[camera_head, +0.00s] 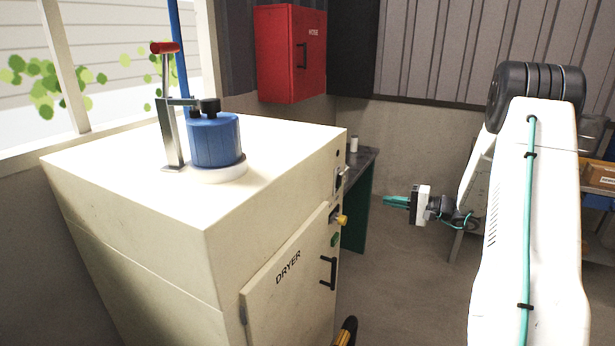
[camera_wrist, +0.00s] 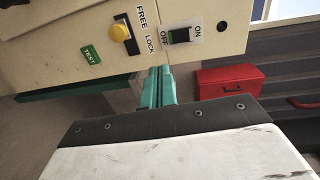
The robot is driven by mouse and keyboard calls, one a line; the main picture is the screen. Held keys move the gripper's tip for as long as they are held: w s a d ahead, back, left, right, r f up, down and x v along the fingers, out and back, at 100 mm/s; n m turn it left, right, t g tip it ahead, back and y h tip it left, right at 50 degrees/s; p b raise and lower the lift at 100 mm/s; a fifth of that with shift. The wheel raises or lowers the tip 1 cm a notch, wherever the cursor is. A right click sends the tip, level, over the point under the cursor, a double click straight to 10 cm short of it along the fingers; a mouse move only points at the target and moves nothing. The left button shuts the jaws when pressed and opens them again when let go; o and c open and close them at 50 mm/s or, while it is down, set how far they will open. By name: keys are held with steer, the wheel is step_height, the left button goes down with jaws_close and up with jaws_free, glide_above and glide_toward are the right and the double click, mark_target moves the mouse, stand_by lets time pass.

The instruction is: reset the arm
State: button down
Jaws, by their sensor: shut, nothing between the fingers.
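My gripper (camera_head: 396,202) is right of the dryer in the head view, its green fingers together and pointing left, with nothing between them. In the wrist view the green fingers (camera_wrist: 158,90) show close together beyond the white and black gripper body. The cream dryer (camera_head: 200,220) stands left of my gripper, and its panel (camera_wrist: 160,40) fills the top of the wrist view. The panel has a yellow knob (camera_wrist: 119,32), a green TEST label and an ON/OFF rocker switch (camera_wrist: 181,36). The fingers appear apart from the panel, though the gap is hard to judge.
A blue canister (camera_head: 215,140) and a metal stand with a red handle (camera_head: 164,47) are on the dryer's top. A red HOSE cabinet (camera_head: 289,53) hangs on the back wall.

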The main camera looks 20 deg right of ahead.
steer(key=s+a+r+n+g, duration=0.2)
steer(key=s+a+r+g, duration=0.1)
steer(key=s+a+g, duration=1.1)
steer(key=s+a+r+n+t+h, duration=0.1)
steer(key=s+a+r+n+h, duration=0.3)
steer(key=s+a, duration=0.4)
steer(key=s+a+r+n+t+h, duration=0.1)
steer(key=s+a+r+n+h, duration=0.3)
steer(key=s, duration=0.9)
steer(key=shift+s+a+r+h, duration=0.3)
steer(key=shift+a+r+h, duration=0.9)
steer(key=shift+a+r, duration=0.75)
